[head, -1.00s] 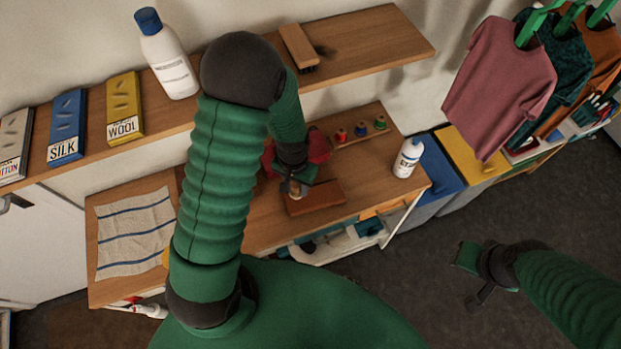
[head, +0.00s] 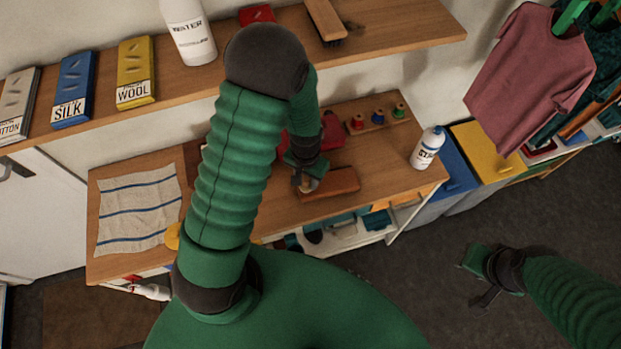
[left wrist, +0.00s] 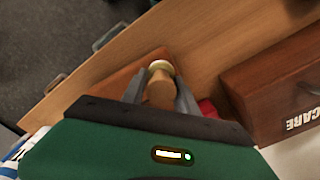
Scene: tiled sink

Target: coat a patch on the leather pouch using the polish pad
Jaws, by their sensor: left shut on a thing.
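The leather pouch (head: 335,183) is a flat brown piece on the wooden table, and it also shows in the left wrist view (left wrist: 100,90). My left gripper (head: 307,182) is at the pouch's left end in the head view. It is shut on the polish pad (left wrist: 160,87), which has a light wooden handle and a cream round end. The left wrist view shows the pad between the fingers, overlapping the pouch's end. I cannot tell whether the pad touches the leather. My right gripper (head: 478,276) is open and empty over the floor at the right.
A brown box marked CARE (left wrist: 290,85) stands near the gripper. A red item (head: 330,135) lies behind it. A white bottle (head: 427,148) stands at the table's right end, thread spools (head: 378,117) at the back. A striped cloth (head: 138,210) lies at the left. A shelf overhangs the back.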

